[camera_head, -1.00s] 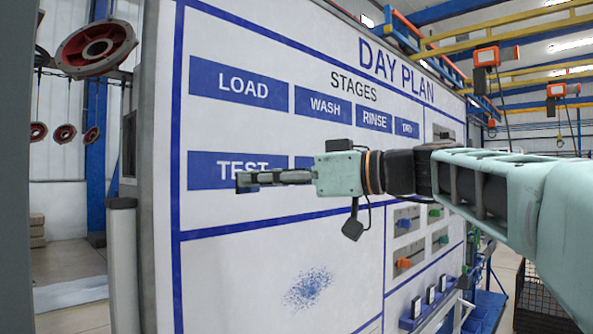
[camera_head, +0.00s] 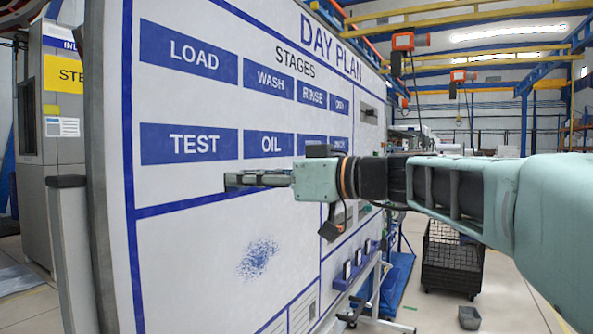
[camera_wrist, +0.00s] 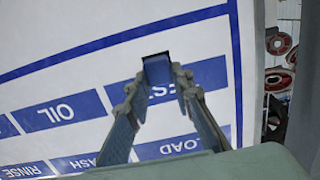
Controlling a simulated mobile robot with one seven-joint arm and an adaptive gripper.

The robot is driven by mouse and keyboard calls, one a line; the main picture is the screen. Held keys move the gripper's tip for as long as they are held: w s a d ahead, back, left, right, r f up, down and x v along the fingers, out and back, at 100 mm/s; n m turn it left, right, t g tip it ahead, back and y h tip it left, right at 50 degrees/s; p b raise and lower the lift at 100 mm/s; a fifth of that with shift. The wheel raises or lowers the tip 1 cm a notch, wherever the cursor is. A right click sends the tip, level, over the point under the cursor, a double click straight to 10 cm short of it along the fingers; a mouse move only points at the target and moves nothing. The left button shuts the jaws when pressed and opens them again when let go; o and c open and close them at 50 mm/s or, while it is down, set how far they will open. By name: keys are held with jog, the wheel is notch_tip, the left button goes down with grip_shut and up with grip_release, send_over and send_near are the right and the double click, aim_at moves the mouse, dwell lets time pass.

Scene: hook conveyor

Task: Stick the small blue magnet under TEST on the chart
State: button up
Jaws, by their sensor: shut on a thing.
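The chart (camera_head: 185,265) is a white upright board headed DAY PLAN. Its blue TEST label (camera_head: 190,145) is at the left of the lower stage row, beside OIL. My gripper (camera_head: 230,181) points left, close in front of the board and just below the right part of TEST in the head view. In the wrist view, where the board appears upside down, the small blue magnet (camera_wrist: 157,70) sits between my fingertips (camera_wrist: 155,72), which are shut on it. It overlaps the TEST label there. I cannot tell whether the magnet touches the board.
Blue speckles (camera_head: 258,258) mark the lower panel. A blue line runs below the stage row. A grey cabinet (camera_head: 50,150) stands left of the board. A black wire cart (camera_head: 452,258) and a small grey bin (camera_head: 469,318) are on the floor at right.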

aim_at(198, 176)
jog(key=shift+f, duration=0.1)
jog(key=p+x, duration=0.3)
jog(key=x, duration=0.1)
jog(key=shift+w+d, duration=0.1)
jog(key=shift+b+x, duration=0.7)
jog(key=shift+x, duration=1.4)
jog(key=shift+w+a, duration=0.2)
jog(key=shift+a, duration=0.1)
jog(key=o, duration=1.1)
jog(key=shift+d, duration=0.1)
